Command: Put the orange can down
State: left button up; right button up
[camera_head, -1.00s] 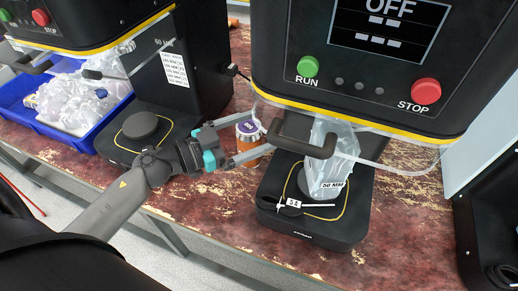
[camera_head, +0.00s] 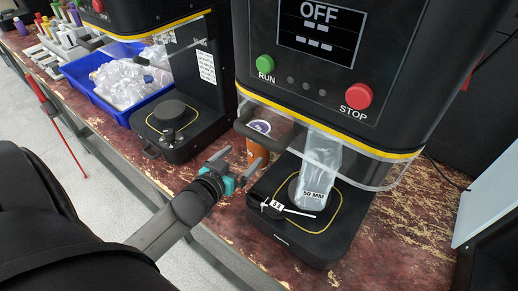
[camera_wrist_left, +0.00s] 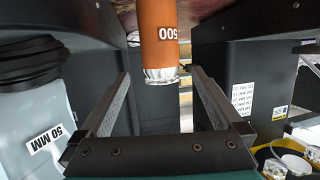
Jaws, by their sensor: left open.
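The orange can (camera_head: 257,148) with a purple-marked top stands upright on the worn red table, between the two black seamers. It also shows in the left wrist view (camera_wrist_left: 158,35), upside down in that picture, with a "500" label. My left gripper (camera_head: 236,162) is open and empty, in front of the can. In the left wrist view its fingers (camera_wrist_left: 160,78) point toward the can, which appears beyond the tips in the gap. My right gripper is not in view.
Another seamer (camera_head: 190,140) stands to the left. A blue bin (camera_head: 120,112) of clear plastic pieces lies beyond it. Table space in front of the can is narrow.

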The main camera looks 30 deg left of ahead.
aim_at(253, 145)
pick_arm(q)
jog(key=b+x, duration=0.1)
jog(key=x, duration=0.4)
jog(key=shift+w, duration=0.65)
jog(key=shift+w+a+b, duration=0.1)
jog(key=shift+w+b, duration=0.25)
jog(key=b+x, duration=0.1)
jog(key=x, duration=0.2)
jog(key=shift+w+r, duration=0.1)
jog(key=shift+w+a, duration=0.1)
jog(key=shift+w, duration=0.4)
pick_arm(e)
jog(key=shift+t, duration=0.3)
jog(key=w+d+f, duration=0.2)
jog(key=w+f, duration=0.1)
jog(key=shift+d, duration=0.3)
